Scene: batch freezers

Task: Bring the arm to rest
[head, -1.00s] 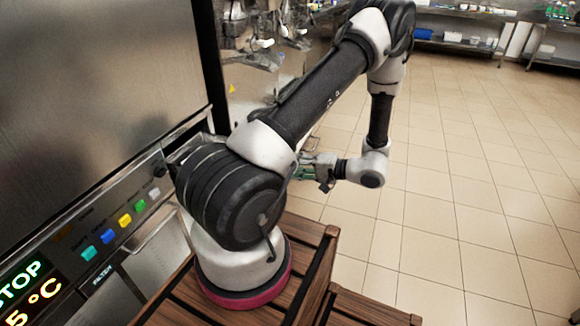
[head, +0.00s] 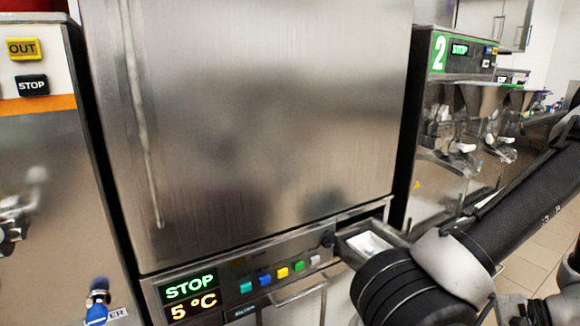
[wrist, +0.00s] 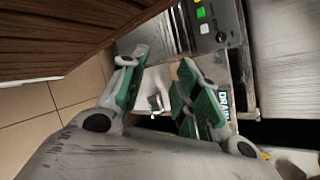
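My gripper (wrist: 163,60) shows in the wrist view with its two green-padded fingers apart. I see nothing held between them. Beyond the fingers is an open steel drawer with a small white thing in it (wrist: 154,102). In the head view my arm (head: 510,215) runs up from the bottom right and off the right edge. Its upper part is out of view there. A small part of the gripper may show at the bottom right, but it is too cut off to judge.
A steel cabinet (head: 250,110) with a panel reading STOP and 5 °C (head: 190,295) fills the middle. Its small drawer (head: 350,254) stands out beside my arm. Dispensing machines (head: 455,125) stand at right. Brown wooden slats (wrist: 60,35) are near the gripper in the wrist view.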

